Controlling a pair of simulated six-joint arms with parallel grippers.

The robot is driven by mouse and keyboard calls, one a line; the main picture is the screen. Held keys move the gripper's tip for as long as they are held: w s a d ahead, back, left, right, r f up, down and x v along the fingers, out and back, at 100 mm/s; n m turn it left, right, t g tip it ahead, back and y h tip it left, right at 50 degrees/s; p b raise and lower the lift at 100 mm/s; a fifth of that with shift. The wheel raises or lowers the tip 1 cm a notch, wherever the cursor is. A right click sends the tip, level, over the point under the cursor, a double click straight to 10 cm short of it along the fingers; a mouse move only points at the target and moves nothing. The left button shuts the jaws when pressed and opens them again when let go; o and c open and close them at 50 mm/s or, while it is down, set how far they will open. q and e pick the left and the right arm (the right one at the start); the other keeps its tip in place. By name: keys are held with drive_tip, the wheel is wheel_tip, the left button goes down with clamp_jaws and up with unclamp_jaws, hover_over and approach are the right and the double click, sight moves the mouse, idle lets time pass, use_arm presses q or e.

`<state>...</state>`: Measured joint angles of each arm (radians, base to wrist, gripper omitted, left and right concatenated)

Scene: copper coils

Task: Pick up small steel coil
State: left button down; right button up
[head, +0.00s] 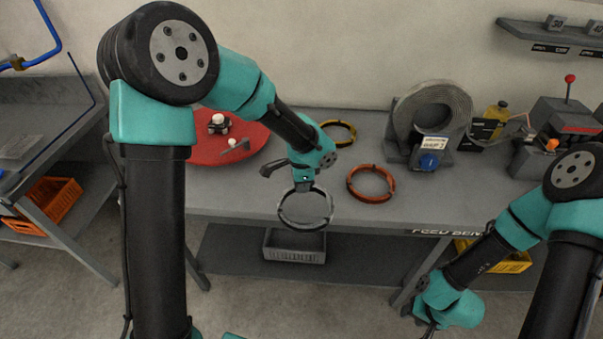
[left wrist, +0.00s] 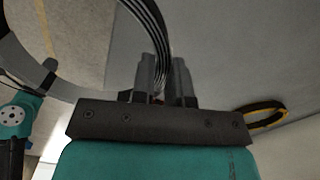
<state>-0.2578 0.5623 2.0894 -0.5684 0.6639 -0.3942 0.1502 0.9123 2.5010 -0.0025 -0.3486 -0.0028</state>
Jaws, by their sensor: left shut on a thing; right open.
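The small steel coil (head: 305,226) is a grey ring of wound strip. My left gripper (head: 303,187) is shut on its upper rim and holds it hanging in front of the bench edge in the head view. In the left wrist view the coil (left wrist: 150,22) runs as a dark banded arc into the left gripper's jaws (left wrist: 163,80). My right gripper (head: 425,318) is low at the lower right in the head view, open and away from the coil; its fingertips are hard to make out.
An orange coil (head: 371,183) and a yellow coil (head: 340,132) lie on the grey bench (head: 240,197). A red round turntable (head: 205,150) is at left. A large grey coil (head: 405,110) stands at the back. A grey crate (head: 295,247) sits on the lower shelf.

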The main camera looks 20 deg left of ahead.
use_arm(q)
drive_tip(key=shift+s+d+r, duration=0.1)
drive_tip(key=shift+s+d, duration=0.05)
drive_tip(key=shift+s, duration=0.35)
